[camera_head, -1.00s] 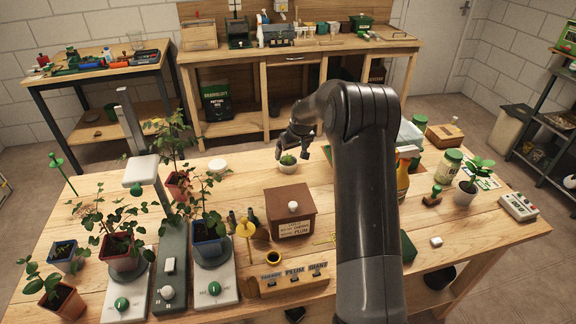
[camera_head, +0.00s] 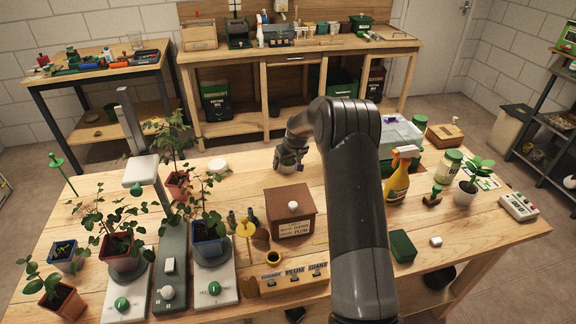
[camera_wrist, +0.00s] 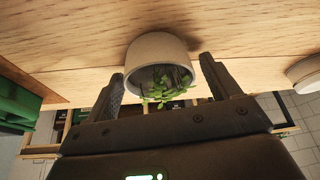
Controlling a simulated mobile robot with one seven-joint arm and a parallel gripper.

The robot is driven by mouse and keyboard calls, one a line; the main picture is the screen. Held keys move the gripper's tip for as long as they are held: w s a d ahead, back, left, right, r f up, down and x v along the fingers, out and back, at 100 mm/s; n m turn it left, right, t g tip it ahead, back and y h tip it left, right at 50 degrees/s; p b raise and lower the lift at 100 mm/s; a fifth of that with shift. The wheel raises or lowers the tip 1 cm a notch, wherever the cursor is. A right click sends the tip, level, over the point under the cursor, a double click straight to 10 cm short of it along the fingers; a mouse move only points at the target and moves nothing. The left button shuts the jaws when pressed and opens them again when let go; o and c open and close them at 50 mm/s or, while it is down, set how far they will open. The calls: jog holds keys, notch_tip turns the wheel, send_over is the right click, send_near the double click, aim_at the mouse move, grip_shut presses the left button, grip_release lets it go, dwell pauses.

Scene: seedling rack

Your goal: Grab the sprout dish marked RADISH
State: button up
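A small white round dish (camera_wrist: 158,52) with green sprouts (camera_wrist: 162,88) stands on the wooden table. In the wrist view it lies between and partly beyond the fingertips of my gripper (camera_wrist: 162,78), one finger on each side. The fingers are apart, and I see no clear contact with the dish. In the head view my gripper (camera_head: 289,164) is low over the back middle of the table and hides the dish. No marking on the dish is readable, so I cannot tell whether it says RADISH.
A round white object (camera_head: 217,165) lies left of my gripper; a brown box (camera_head: 290,212) stands nearer. A yellow spray bottle (camera_head: 399,178) and a clear-lidded container (camera_head: 397,133) stand to the right. Potted plants (camera_head: 122,250) crowd the left. The table around my gripper is mostly clear.

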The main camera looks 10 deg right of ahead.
jog(key=c, duration=0.9)
